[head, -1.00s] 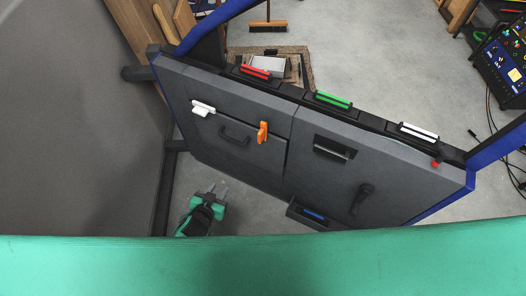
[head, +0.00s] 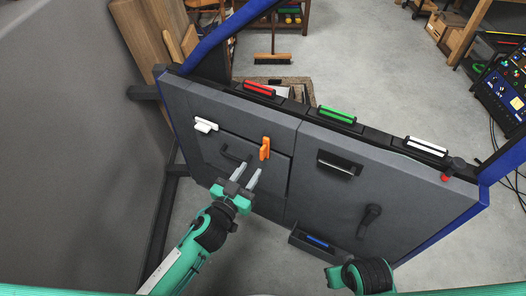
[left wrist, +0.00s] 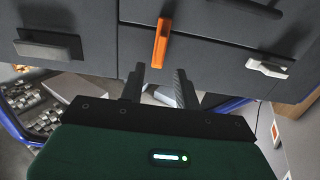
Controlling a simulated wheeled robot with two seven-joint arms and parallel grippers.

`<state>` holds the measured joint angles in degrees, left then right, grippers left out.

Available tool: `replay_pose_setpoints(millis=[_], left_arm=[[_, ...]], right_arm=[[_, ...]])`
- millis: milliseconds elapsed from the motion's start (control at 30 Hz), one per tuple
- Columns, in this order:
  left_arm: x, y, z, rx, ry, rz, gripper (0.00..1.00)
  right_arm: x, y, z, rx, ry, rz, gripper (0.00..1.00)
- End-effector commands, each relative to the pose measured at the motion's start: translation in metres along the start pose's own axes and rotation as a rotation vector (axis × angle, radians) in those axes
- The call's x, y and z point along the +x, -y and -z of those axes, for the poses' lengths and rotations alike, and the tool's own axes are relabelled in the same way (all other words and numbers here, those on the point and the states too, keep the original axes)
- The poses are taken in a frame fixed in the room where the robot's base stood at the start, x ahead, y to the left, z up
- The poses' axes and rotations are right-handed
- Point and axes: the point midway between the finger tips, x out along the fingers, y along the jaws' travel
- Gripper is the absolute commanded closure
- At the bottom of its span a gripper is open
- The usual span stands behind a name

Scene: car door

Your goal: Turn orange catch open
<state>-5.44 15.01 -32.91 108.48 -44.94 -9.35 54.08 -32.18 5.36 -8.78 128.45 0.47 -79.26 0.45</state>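The orange catch (head: 265,148) sits on the grey door panel (head: 330,200), upright, at the top edge of the glove-box-like lid. It also shows in the left wrist view (left wrist: 161,42), just beyond my fingertips. My left gripper (head: 250,174) is open, its two fingers apart and empty, pointing up toward the catch from just below it and not touching it. In the left wrist view my left gripper (left wrist: 158,75) has its fingers spread below the catch. Of my right arm only a green and black part shows at the bottom; its gripper is not visible.
A white catch (head: 205,125) and a dark loop handle (head: 234,152) are left of the orange catch. A dark lever (head: 369,219) and a recessed handle (head: 338,164) are to the right. Red, green and white switches (head: 337,115) line the top ledge. A small tray (head: 316,242) juts out below.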

Motion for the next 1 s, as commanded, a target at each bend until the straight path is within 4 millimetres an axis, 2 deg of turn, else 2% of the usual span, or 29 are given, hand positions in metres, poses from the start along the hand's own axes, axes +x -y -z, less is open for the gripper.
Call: replay_pose_setpoints(millis=[300,500,700,967,1000], left_arm=[[0.055,0.0,0.0,0.001,-0.001,0.0,0.67],[0.079,0.0,0.0,0.001,0.0,-0.001,0.67],[0.089,0.0,-0.001,-0.001,0.001,0.0,0.67],[0.09,0.0,-0.001,-0.001,0.001,0.0,0.67],[0.09,0.0,-0.001,-0.001,0.001,0.0,0.73]], right_arm=[[0.002,0.0,0.0,0.0,0.001,0.0,0.64],[0.003,0.0,0.0,-0.001,0.001,0.0,0.64],[0.002,0.0,0.0,-0.001,0.001,0.0,0.64],[0.001,0.0,0.001,-0.001,0.0,0.0,0.64],[0.001,0.0,0.001,-0.001,0.0,0.0,0.64]])
